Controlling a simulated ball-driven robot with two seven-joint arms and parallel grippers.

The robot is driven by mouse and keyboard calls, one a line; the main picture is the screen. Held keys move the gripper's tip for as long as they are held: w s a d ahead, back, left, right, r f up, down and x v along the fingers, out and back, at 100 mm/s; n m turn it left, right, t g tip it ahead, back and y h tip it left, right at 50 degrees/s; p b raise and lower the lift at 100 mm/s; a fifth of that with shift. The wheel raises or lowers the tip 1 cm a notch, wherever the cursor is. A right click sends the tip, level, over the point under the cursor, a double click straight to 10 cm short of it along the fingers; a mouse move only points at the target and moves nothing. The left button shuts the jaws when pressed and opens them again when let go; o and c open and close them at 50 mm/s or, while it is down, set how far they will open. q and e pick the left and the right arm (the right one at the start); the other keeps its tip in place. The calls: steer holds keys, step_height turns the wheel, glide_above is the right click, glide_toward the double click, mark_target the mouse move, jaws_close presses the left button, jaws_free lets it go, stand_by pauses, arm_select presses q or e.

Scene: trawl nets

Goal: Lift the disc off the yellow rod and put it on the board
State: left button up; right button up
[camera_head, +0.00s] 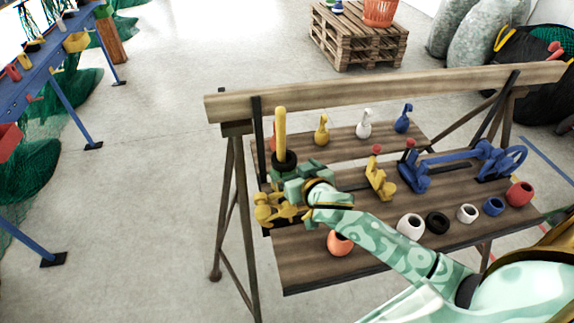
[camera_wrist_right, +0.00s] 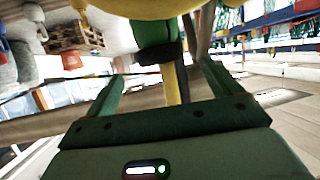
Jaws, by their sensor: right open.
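The yellow rod (camera_head: 280,128) stands upright at the left end of the wooden bench. The black disc (camera_head: 284,160) is around the rod low down. My right gripper (camera_head: 287,181) is beside the rod's base, just below the disc in the picture. In the right wrist view its fingers (camera_wrist_right: 164,82) are apart, with the rod (camera_wrist_right: 176,88) seen between them and the dark disc (camera_wrist_right: 168,54) near the rod's end. I cannot tell whether a finger touches the disc. The wooden board (camera_head: 310,268) is the slatted bench top. My left gripper is out of view.
A yellow fixture (camera_head: 268,209) sits by the rod's base. An orange pot (camera_head: 340,242), white pot (camera_head: 410,226) and black ring (camera_head: 437,222) stand along the front. A raised beam (camera_head: 370,90) runs along the back.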

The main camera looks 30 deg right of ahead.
mark_target(284, 133)
steer(key=b+x, duration=0.1)
steer(key=x, duration=0.4)
steer(key=shift+w+f, duration=0.15)
steer(key=shift+w, duration=0.15)
steer(key=c, duration=1.1)
step_height(284, 133, up, 10)
steer(key=p, duration=1)
steer(key=shift+a, duration=0.1)
steer(key=shift+c, duration=0.2)
step_height(284, 133, up, 11)
steer(key=p, duration=1.1)
steer(key=shift+a+f, duration=0.2)
